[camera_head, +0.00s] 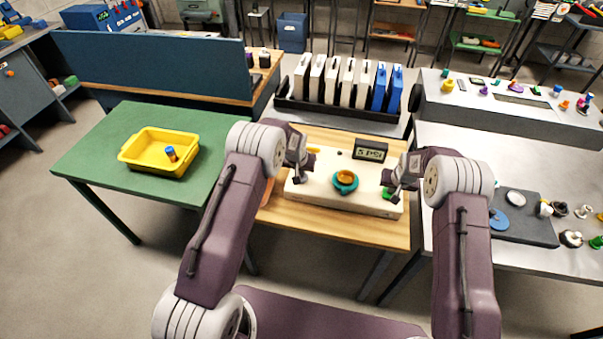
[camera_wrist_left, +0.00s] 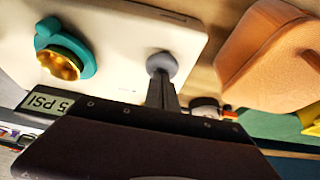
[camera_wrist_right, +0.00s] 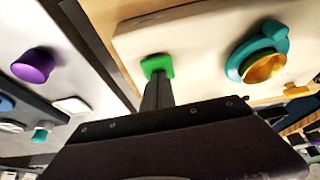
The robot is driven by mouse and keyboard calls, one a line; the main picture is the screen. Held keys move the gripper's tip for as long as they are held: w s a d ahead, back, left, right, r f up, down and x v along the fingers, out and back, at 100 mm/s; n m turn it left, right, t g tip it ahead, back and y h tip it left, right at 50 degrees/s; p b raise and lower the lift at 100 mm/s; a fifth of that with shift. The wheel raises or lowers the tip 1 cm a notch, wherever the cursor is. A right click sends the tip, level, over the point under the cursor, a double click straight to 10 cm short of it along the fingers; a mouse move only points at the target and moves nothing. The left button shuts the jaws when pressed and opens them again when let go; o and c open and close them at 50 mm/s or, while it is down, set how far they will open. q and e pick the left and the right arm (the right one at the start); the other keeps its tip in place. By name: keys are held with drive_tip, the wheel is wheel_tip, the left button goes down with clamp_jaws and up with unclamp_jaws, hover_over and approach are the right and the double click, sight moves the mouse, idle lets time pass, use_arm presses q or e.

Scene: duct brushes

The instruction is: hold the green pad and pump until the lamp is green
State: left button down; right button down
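A cream board (camera_head: 325,195) carries a teal ring with a gold centre (camera_head: 345,181) and a small display (camera_head: 370,151) that reads 5 PSI in the left wrist view. My right gripper (camera_head: 391,187) is shut and empty, its tips at the green pad (camera_wrist_right: 157,66). My left gripper (camera_head: 302,175) is shut and empty, its tips at a round grey button (camera_wrist_left: 161,62). Whether either tip presses down I cannot tell. A small yellow-orange piece (camera_wrist_right: 297,91) sits near the ring; I cannot tell if it is the lamp. I see no green-lit lamp.
A tan block (camera_wrist_left: 265,55) lies beside the board on the wooden table. A yellow bin (camera_head: 135,160) stands on the green table at left. A black rack (camera_head: 350,113) of white and blue cases stands behind. Small parts lie on the grey bench at right.

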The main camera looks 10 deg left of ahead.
use_arm(q)
drive_tip(key=shift+s, duration=0.1)
use_arm(e)
drive_tip(key=shift+f, duration=0.1)
use_arm(q)
drive_tip(key=shift+r, duration=1.05)
